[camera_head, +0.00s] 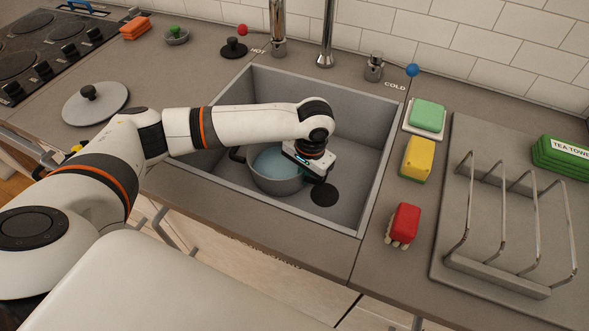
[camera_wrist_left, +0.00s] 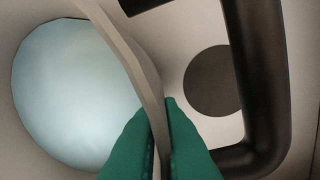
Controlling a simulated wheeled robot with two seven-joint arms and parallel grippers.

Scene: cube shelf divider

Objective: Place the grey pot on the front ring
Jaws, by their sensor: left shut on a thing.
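The grey pot (camera_head: 277,184) stands in the sink, with a light-blue, water-like surface inside it. It also shows in the left wrist view (camera_wrist_left: 137,52), where its thin wall runs between the green fingertips and a black handle loops at the right. My left gripper (camera_head: 308,176) reaches down into the sink at the pot's right side. In the left wrist view my left gripper (camera_wrist_left: 161,125) is shut on the pot's wall beside that handle. The hob (camera_head: 50,50) with dark rings is at the far upper left, partly cut off by the frame. My right gripper is not in view.
The sink (camera_head: 365,190) has raised walls around the pot and a black drain (camera_head: 324,195). A grey lid (camera_head: 95,103) lies on the counter between hob and sink. Sponges, a red brush (camera_head: 405,220) and a wire rack (camera_head: 510,220) stand right of the sink. Taps (camera_head: 326,45) rise behind it.

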